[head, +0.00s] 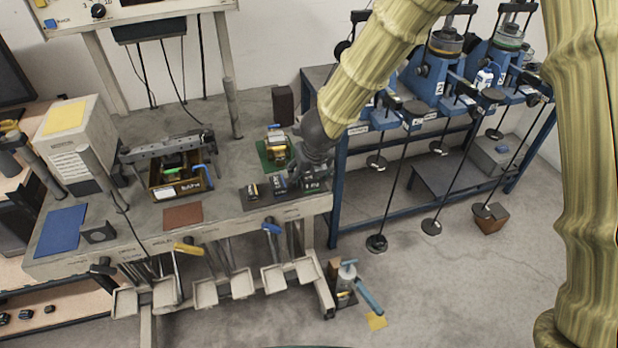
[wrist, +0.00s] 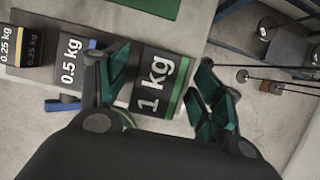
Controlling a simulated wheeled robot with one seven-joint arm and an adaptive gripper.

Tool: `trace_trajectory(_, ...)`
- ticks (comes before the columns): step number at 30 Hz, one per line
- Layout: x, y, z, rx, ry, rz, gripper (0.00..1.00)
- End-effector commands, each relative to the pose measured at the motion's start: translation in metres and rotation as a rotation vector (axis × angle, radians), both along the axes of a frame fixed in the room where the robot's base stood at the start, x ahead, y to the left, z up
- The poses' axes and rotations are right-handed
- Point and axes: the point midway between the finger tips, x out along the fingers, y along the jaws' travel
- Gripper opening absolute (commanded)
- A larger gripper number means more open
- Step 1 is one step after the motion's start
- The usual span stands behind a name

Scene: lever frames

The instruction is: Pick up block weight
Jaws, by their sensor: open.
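A black block marked 1 kg with a green edge (wrist: 157,82) lies on a dark strip at the table's edge in the wrist view. My gripper (wrist: 163,92) is open, with one teal finger on each side of this block in the picture. I cannot tell whether the fingers touch it or how far above it they are. In the head view my gripper (head: 308,178) is over the right end of the strip, partly hiding the 1 kg block.
A green mat (head: 265,155) with small items lies behind the blocks. A dark upright box (head: 283,105) stands farther back. A crate of tools (head: 180,188) is to the left. Blue lever frames (head: 428,80) stand on a bench at the right. Bare tabletop lies left of the mat.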

Motion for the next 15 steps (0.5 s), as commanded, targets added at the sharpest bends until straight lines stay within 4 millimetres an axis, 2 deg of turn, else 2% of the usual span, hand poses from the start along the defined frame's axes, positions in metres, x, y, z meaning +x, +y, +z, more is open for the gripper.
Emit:
trace_trajectory(6, 0.0, 0.0004, -0.0004, 0.0, 0.0, 0.0, 0.66)
trace_trajectory(15, -0.0001, 0.0002, -0.0004, 0.0, 0.0, 0.0, 0.12)
